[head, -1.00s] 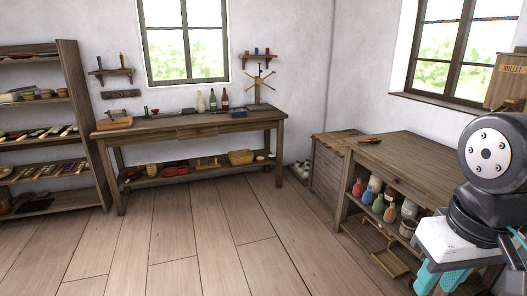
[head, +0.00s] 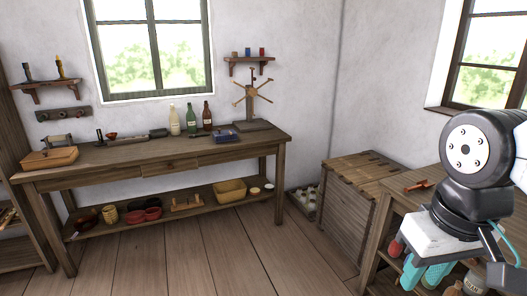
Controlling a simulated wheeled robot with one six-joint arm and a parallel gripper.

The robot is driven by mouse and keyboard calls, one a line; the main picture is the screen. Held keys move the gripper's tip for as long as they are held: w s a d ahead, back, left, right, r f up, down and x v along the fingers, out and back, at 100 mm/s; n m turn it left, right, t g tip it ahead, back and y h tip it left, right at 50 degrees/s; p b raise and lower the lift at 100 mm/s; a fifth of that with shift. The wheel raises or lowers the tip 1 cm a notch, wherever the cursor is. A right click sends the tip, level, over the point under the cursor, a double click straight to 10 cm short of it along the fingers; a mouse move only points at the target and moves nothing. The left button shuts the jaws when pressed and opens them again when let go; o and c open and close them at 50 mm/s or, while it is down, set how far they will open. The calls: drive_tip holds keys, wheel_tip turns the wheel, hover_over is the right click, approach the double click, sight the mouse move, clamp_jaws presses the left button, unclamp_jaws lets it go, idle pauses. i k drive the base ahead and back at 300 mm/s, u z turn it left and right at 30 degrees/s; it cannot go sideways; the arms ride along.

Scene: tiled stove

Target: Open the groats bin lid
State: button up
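No bin labelled groats shows in the head view. A wooden chest-like box (head: 345,215) with a slatted top stands right of centre, between the back bench and the right-hand table. Its top looks closed, and I see no label on it. My gripper (head: 425,274) hangs at the lower right with teal fingers pointing down, in front of the right-hand table. It is apart from the box. Its fingertips are partly cut off or unclear, so I cannot tell its opening.
A long workbench (head: 150,158) with bottles, tools and a lower shelf of bowls stands along the back wall. The right-hand table (head: 400,204) has a red-handled tool (head: 419,186) on top. A low crate (head: 302,203) sits in the corner. The floor (head: 215,250) in front is clear.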

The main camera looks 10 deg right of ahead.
sight(368, 173)
drive_tip(key=z, duration=0.35)
drive_tip(key=i, duration=2.1)
drive_tip(key=z, duration=0.3)
